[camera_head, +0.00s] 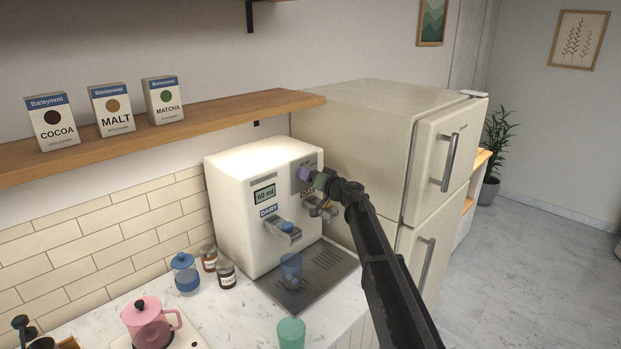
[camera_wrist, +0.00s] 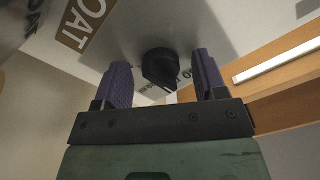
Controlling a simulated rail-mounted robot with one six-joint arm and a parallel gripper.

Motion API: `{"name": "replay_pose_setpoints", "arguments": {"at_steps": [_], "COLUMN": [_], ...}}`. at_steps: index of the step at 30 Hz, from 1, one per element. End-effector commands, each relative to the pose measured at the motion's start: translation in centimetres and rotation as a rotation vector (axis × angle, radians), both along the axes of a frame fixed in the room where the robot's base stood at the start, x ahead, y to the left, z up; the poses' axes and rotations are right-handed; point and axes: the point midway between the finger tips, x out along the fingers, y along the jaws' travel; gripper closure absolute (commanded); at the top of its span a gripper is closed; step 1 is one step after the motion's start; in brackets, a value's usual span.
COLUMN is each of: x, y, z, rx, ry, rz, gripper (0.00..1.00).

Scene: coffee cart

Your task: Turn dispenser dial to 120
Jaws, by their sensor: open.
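The cream dispenser (camera_head: 240,200) stands on the counter. Its small display (camera_head: 264,194) reads 60 ml. A DAIRY label (camera_head: 268,211) sits under the display, and an OAT label (camera_wrist: 83,20) is on the panel in the wrist view. The black dial (camera_wrist: 160,68) shows between my two purple fingers in the wrist view, a little beyond their tips. My gripper (camera_head: 304,173) is at the upper right of the dispenser front; it is open, with a finger on each side of the dial (camera_wrist: 160,72) and gaps between. In the head view my gripper hides the dial.
A blue cup (camera_head: 291,270) stands on the drip tray (camera_head: 325,268) under the DAIRY spout (camera_head: 284,230). A green cup (camera_head: 291,332) is at the counter's front. The fridge (camera_head: 360,130) is close on the right. A wooden shelf (camera_head: 220,115) with boxes runs above on the left.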

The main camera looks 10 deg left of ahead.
Motion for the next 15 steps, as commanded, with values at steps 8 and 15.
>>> {"name": "replay_pose_setpoints", "arguments": {"at_steps": [8, 15], "x": [-0.04, -0.04], "y": [-0.01, -0.02], "z": [0.00, 0.00], "rx": [0.000, 0.000], "ry": [0.000, 0.000], "rz": [0.000, 0.000], "gripper": [0.49, 0.84]}}
